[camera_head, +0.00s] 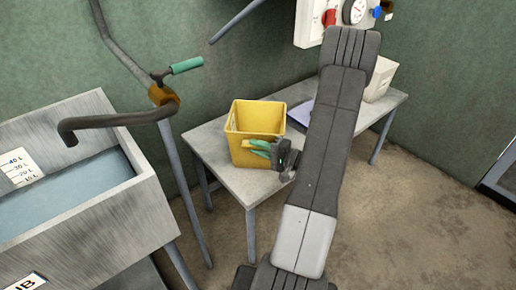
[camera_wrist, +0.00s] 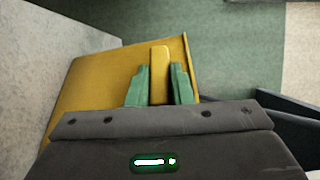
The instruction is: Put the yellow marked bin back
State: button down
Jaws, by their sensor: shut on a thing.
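The yellow bin (camera_head: 256,118) stands upright at the left end of the grey table (camera_head: 222,172) in the head view. My gripper (camera_head: 262,148) is at its front right side, with green fingers against the bin. In the wrist view my gripper (camera_wrist: 160,85) has its two green fingers on either side of a yellow upright strip of the bin (camera_wrist: 95,85), shut on it. No mark on the bin shows from these sides. I cannot tell whether the bin's base touches the table.
A metal tank (camera_head: 95,215) with water stands at the left. A bent pipe with a green-handled valve (camera_head: 187,66) rises between tank and table. A purple flat item (camera_head: 300,113) and a white box (camera_head: 380,80) lie farther along the table, partly behind my arm.

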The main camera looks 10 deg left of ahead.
jog(key=shift+f, duration=0.1)
jog(key=c, duration=1.3)
grip_release()
jog(key=shift+r, duration=0.25)
jog(key=v, duration=1.2)
jog(key=shift+f, duration=0.1)
